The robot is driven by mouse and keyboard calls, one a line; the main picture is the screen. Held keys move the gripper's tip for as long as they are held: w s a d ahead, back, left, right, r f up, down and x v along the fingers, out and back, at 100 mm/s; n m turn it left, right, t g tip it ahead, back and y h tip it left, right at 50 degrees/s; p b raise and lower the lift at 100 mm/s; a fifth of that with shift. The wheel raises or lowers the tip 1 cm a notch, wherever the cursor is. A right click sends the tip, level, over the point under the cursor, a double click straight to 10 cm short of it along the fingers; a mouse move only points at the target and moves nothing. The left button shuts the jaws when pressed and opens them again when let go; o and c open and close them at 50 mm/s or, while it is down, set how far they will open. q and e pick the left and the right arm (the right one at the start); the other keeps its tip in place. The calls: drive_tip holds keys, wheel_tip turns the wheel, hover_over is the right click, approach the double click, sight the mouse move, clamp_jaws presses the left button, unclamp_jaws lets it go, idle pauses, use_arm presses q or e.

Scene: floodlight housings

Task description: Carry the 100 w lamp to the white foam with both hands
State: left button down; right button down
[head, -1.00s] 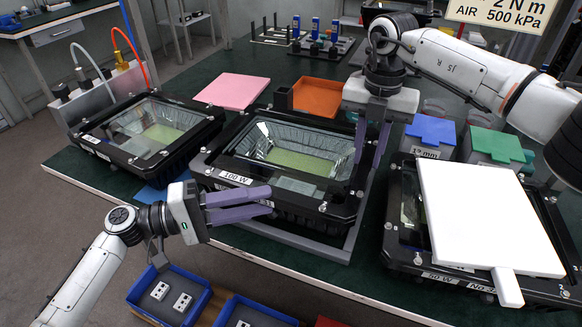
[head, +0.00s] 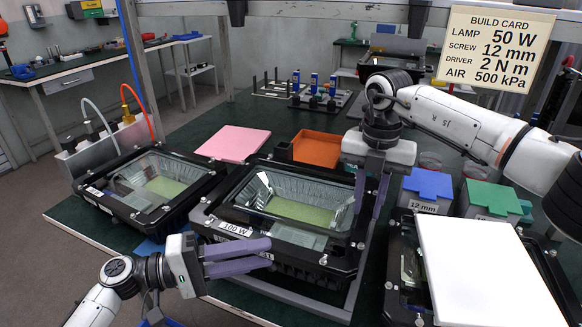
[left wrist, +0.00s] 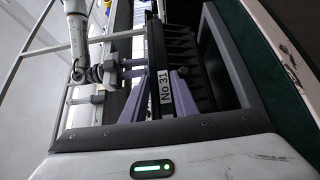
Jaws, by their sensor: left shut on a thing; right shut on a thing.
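The 100 W lamp (head: 298,205), a black housing with a glass front, lies in the middle of the green bench on a grey base. My left gripper (head: 268,254) is shut on its front edge, near the "100 W" label. In the left wrist view the gripper's fingers (left wrist: 162,95) are on either side of the "No 31" label on the lamp (left wrist: 176,60). My right gripper (head: 367,205) is shut on the lamp's right edge. A white slab (head: 490,275), the only white pad in view, lies over another lamp at the right; I cannot tell whether it is foam.
Another lamp (head: 150,186) stands close on the left. The lamp (head: 402,290) under the white slab is at the right. Behind are a pink pad (head: 234,143), an orange tray (head: 317,149), and blue (head: 428,183) and green (head: 490,197) lidded boxes. A build card (head: 497,46) hangs above.

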use_arm(q)
drive_tip(key=shift+r, duration=0.15)
use_arm(e)
drive_tip(key=shift+r, duration=0.2)
